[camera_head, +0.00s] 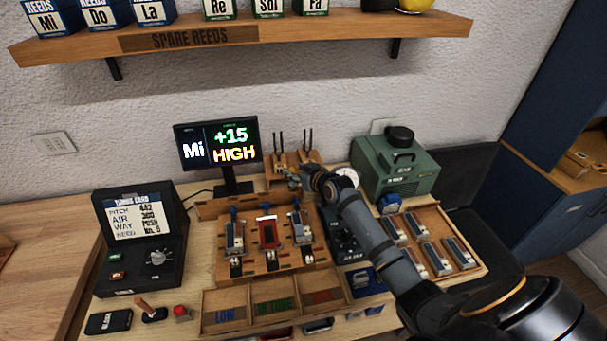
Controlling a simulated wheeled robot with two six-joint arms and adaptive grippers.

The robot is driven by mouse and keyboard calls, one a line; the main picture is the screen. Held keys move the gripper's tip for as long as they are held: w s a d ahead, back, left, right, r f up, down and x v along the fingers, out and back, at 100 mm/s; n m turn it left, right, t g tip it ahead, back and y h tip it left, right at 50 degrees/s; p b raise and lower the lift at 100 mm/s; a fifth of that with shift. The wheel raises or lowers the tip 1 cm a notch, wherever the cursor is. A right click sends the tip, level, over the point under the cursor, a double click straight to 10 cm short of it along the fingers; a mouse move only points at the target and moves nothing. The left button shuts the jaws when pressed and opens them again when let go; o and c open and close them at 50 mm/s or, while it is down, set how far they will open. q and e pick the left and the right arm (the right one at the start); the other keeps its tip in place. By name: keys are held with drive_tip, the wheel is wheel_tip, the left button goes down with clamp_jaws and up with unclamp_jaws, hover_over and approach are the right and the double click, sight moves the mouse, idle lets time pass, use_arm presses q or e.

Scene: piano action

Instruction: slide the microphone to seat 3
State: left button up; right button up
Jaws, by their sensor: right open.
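A wooden tuning bench (272,262) stands in the middle of the table with three seats side by side. The left seat holds a metal and blue reed piece (234,240), the middle a red-framed piece (268,233), and the right another metal and blue piece (301,228). I cannot clearly pick out the microphone; the area behind the seats is small and partly covered by my arm. My right gripper (291,178) is open, behind and above the right seat, near a small wooden tool rack (278,160). My left gripper is not in view.
A screen (219,146) reads "Mi +15 HIGH". A black case with a tuning card (138,240) stands left, a green machine (396,165) back right. A tray of reed pieces (450,226) lies right, a sorting tray (274,308) in front. A shelf (260,38) overhangs the back.

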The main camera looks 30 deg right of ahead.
drive_tip(key=v, duration=1.1)
drive_tip(key=shift+d, duration=0.15)
